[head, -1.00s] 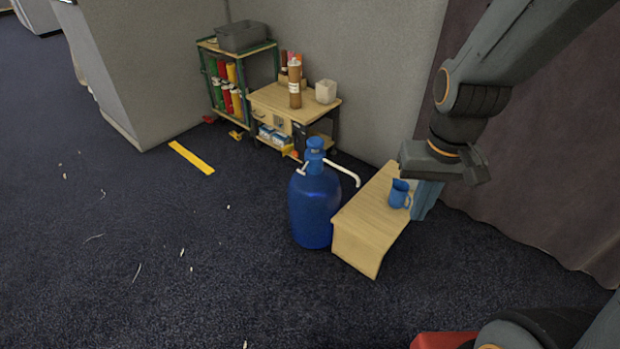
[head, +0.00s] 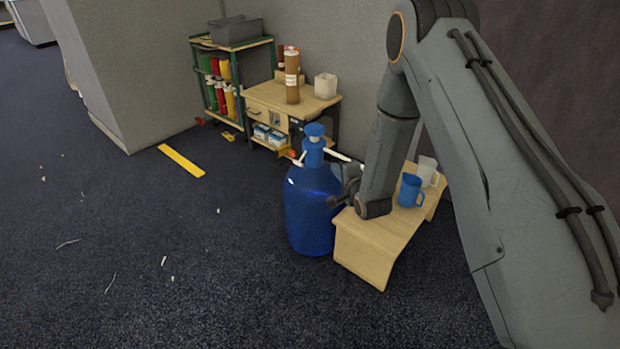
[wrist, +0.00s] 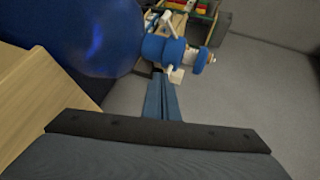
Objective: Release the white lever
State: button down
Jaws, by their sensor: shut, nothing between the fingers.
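A large blue bottle (head: 312,215) with a blue pump head (head: 314,145) stands upright on the floor. A short white lever (head: 299,160) sticks out on the left of its neck, and a longer white spout (head: 343,158) points right. In the wrist view the bottle (wrist: 95,40) lies at upper left, with its neck (wrist: 165,50) and white parts on either side; I cannot tell surely which is the lever. My gripper (wrist: 160,80) is shut and empty, its tips close to the neck and the nearer white part; contact is unclear. In the head view my arm partly hides it.
A low wooden bench (head: 365,245) stands right of the bottle, bearing a blue jug (head: 411,190) and a pale cup (head: 428,170). Behind are a wooden cart (head: 262,95) and a green-framed shelf (head: 205,90). The floor at left is mostly clear.

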aim_at(302, 157)
jog(key=f, duration=0.1)
jog(key=a+f+m+t+y+b, duration=0.1)
jog(key=f, duration=0.1)
jog(key=a+f+m, duration=0.1)
jog(key=shift+w+a+f+t+b, duration=0.2)
jog(key=shift+f+t+b, duration=0.1)
jog(key=shift+f+b, duration=0.1)
jog(key=b+x, duration=0.2)
jog(key=x, duration=0.7)
jog(key=shift+w+a, duration=0.2)
jog(key=shift+a, duration=0.05)
jog(key=shift+w+a, duration=0.1)
jog(key=shift+a, duration=0.25)
jog(key=shift+s+a+r, duration=0.2)
jog(key=shift+s+a, duration=0.4)
jog(key=shift+s+a+r, duration=0.25)
jog(key=shift+s+a, duration=0.35)
jog(key=shift+a, duration=0.05)
jog(key=shift+a, duration=0.1)
